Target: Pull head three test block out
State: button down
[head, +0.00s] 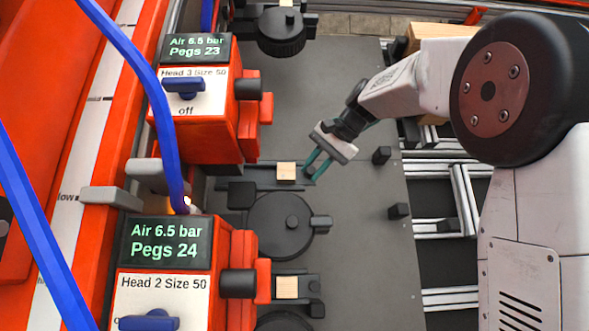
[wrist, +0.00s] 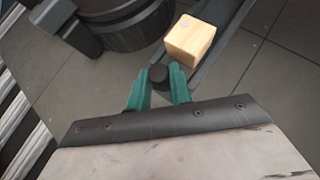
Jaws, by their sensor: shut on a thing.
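The head three unit (head: 198,105) is an orange box labelled "Head 3 Size 50", with a blue handle (head: 185,88) above the word "off". A pale wooden test block (head: 286,171) sits on a dark slide (head: 262,186) at its lower right. The block also shows in the wrist view (wrist: 190,41), on the slide just beyond my fingers. My gripper (head: 312,168) has green fingers and is shut on a round black knob (wrist: 158,75) at the slide's right end. The fingers do not touch the block.
A round black drum (head: 280,225) lies just below the slide. The head two unit (head: 165,270) stands below, with its own wooden block (head: 287,287). Small black posts (head: 382,155) stand right of my gripper. The grey plate (head: 365,270) is mostly clear at lower right.

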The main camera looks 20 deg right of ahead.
jog(key=shift+d, duration=0.15)
jog(key=c, duration=1.6)
grip_release()
jog(key=o, duration=0.3)
jog(key=shift+s+d, duration=0.15)
jog(key=shift+d, duration=0.15)
jog(key=shift+o, duration=0.2)
jog(key=shift+a, duration=0.2)
jog(key=v, duration=0.7)
jog(key=shift+r, duration=0.35)
